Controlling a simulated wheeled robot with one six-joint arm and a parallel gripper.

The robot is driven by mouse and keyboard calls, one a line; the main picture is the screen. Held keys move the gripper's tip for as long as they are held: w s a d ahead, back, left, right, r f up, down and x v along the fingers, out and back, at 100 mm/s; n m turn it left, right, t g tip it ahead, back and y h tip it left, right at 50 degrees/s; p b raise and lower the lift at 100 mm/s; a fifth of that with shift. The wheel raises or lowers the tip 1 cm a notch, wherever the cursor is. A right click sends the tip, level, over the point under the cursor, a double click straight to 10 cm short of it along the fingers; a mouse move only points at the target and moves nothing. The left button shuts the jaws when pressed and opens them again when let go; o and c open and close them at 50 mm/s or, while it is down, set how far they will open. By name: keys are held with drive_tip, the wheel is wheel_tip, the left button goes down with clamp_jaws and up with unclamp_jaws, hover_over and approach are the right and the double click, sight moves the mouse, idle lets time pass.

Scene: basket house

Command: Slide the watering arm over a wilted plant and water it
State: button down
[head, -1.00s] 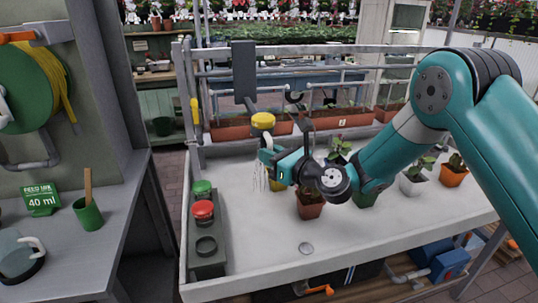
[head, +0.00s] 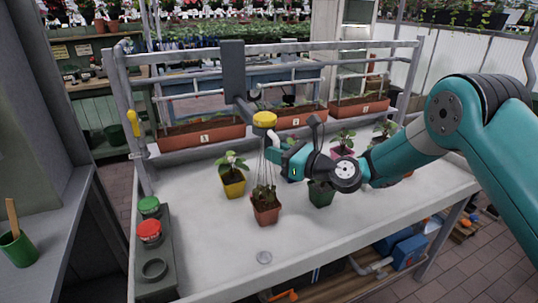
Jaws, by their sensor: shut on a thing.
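The watering arm hangs from a grey block (head: 232,75) on the bench's rail and ends in a yellow shower head (head: 264,119). Thin streaks fall from the head onto a brownish, drooping plant (head: 264,193) in a terracotta pot (head: 266,213). My gripper (head: 277,154) is shut on the pale handle just below and right of the yellow head. The fingertips are small and their exact hold is hard to see. A leafy green plant in a yellow pot (head: 233,187) stands to the left, and a dark green pot (head: 321,195) to the right, partly behind my gripper.
A grey box at the bench's left edge bears a green knob (head: 149,206), a red knob (head: 149,230) and a dark ring (head: 154,269). More pots stand at right behind my arm. Long planters (head: 200,135) line the back. The bench's front is clear around a drain (head: 264,257).

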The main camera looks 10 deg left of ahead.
drive_tip(key=shift+d+f, duration=0.1)
drive_tip(key=shift+d, duration=0.05)
drive_tip(key=c, duration=1.1)
unclamp_jaws()
drive_tip(key=shift+s, duration=0.15)
drive_tip(key=b+v, duration=0.8)
drive_tip(key=v, duration=0.9)
drive_tip(key=shift+d+b, duration=0.3)
drive_tip(key=shift+b, duration=0.1)
